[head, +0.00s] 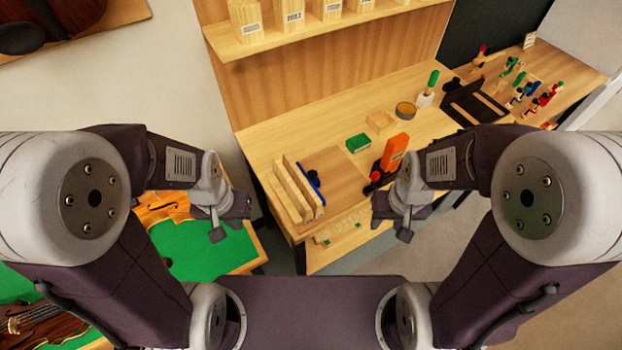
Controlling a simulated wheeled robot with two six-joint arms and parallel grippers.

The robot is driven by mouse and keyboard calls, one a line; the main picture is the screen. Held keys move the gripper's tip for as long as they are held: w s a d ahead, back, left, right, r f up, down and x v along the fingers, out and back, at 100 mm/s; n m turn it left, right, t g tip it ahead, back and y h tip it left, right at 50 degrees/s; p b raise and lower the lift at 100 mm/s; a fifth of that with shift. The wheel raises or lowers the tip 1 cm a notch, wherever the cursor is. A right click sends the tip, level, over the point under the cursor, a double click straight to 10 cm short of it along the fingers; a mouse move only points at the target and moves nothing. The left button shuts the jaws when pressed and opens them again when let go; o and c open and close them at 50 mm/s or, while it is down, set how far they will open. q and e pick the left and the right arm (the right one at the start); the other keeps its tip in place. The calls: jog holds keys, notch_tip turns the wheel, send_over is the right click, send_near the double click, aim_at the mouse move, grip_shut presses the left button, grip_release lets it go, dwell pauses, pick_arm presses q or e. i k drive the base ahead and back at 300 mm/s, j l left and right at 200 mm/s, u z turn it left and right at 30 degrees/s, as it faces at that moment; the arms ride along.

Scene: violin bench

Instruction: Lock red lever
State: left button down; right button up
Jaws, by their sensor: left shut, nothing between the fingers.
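An upright orange-red piece (394,152), which may be the red lever, stands at the front right part of the wooden bench. Dark parts with a small red knob (375,177) are at its foot; my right arm partly hides them. Whether it is locked cannot be told. My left gripper (217,235) is shut and empty, left of the bench above a green-topped table. My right gripper (405,235) is in front of the bench edge, below the orange-red piece and apart from it. Its fingers are too small to judge.
The bench (300,130) also holds wooden strips (297,190), a blue-handled tool (314,180), a green block (358,143) and a round tin (405,110). A shelf (330,22) hangs behind. Violins lie on the green table (205,248). Small coloured tools stand on the right bench.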

aim_at(375, 176)
jog(key=i+l+u, duration=0.1)
jog(key=l+u, duration=0.6)
jog(key=u, duration=0.15)
jog(key=i, duration=0.05)
